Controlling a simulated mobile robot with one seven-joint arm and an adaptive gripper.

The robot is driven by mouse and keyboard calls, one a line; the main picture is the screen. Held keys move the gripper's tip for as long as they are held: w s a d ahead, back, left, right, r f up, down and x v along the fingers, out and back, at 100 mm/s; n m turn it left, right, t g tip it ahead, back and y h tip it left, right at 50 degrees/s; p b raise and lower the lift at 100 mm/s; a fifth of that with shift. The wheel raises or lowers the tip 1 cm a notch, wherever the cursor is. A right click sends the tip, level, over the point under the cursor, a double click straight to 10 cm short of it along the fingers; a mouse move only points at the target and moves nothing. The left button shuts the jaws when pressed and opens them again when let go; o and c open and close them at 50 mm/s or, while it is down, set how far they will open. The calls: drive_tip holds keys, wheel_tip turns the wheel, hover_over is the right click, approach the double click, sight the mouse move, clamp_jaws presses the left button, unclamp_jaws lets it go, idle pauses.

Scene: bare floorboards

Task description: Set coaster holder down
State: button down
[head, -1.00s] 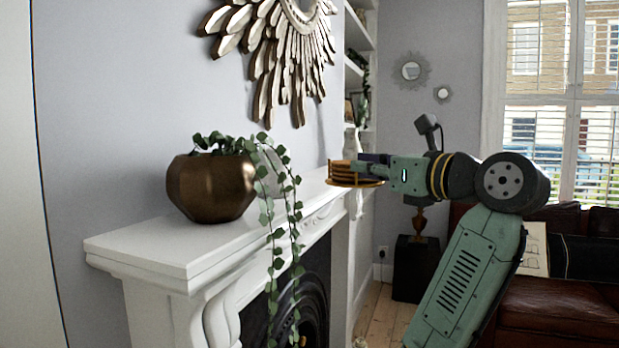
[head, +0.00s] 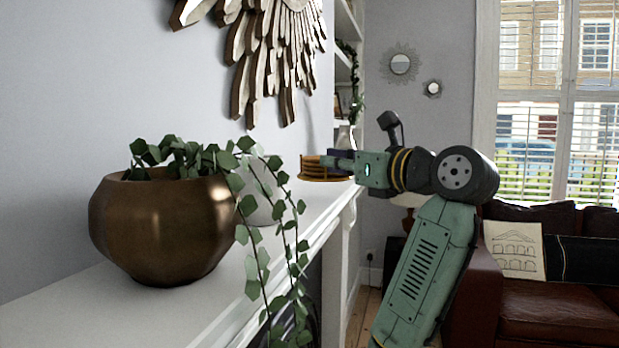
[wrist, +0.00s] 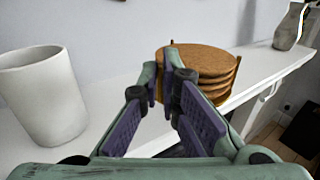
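The coaster holder (head: 312,173) is a round golden-brown rack at the mantel's far part in the head view. In the wrist view the holder (wrist: 236,80) carries a stack of round cork coasters (wrist: 203,60), with thin golden posts at its edge. My gripper (head: 338,163) reaches it from the right. In the wrist view my gripper's purple-padded fingers (wrist: 166,88) are close together around the golden near-left edge of the holder. The holder's underside is at or just above the white mantel (wrist: 105,97); I cannot tell if it touches. The fingers hide part of it.
A white cup-like vessel (wrist: 42,95) stands left of my gripper in the wrist view. A bronze pot (head: 165,228) with a trailing plant stands on the near mantel. A grey vase (wrist: 289,27) is beyond the holder. The wall runs behind the shelf; its front edge drops off.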

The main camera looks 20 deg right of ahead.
drive_tip(key=w+p, duration=0.1)
drive_tip(key=w, duration=0.3)
drive_tip(key=w+p, duration=0.1)
drive_tip(key=w, duration=0.3)
drive_tip(key=w+f+p, duration=0.1)
drive_tip(key=w+p, duration=0.1)
drive_tip(key=w, duration=0.2)
drive_tip(key=shift+w+a, duration=0.1)
drive_tip(key=shift+w, duration=0.2)
drive_tip(key=shift+f+p, duration=0.65)
drive_tip(key=shift+f, duration=1.15)
drive_tip(key=shift+f, duration=0.15)
drive_tip(key=c, duration=1.8)
unclamp_jaws()
